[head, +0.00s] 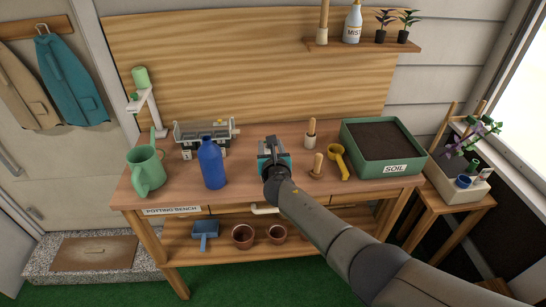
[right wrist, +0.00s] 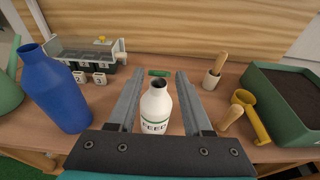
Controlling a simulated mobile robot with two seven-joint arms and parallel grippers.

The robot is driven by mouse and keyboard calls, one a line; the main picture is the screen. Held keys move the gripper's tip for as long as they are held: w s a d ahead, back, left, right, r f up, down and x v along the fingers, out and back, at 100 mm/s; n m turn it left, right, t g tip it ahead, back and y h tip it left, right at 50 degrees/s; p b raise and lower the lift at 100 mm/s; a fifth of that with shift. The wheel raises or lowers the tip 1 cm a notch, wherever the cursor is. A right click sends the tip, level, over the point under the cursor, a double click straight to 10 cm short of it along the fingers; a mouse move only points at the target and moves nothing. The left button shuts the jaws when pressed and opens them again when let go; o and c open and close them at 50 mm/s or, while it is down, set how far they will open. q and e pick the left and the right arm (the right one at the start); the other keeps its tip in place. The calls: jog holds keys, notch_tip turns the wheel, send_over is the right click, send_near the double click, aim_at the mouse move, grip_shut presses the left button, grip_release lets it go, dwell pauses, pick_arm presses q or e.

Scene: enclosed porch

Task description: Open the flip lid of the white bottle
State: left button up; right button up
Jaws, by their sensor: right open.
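A white bottle labelled FEED (right wrist: 155,110) stands upright on the bench in the right wrist view, with a dark round spot at its top. My right gripper (right wrist: 159,76) is open, with one finger on each side of the bottle in that view; I cannot tell whether either touches it. In the head view my right gripper (head: 271,145) is over the middle of the bench and hides the bottle. A small green piece (right wrist: 160,73) shows beyond the bottle; I cannot tell whether it is joined to it. My left gripper is not in view.
A blue bottle (head: 212,165) and a green watering can (head: 147,170) stand left of my gripper. A wooden-handled tool (head: 317,168), a yellow scoop (head: 338,160) and a green soil tray (head: 420,150) are to the right. A clear-sided rack (head: 205,130) stands at the back left.

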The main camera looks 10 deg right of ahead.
jog(key=p+v, duration=0.5)
jog(key=v, duration=1)
jog(key=shift+p, duration=0.3)
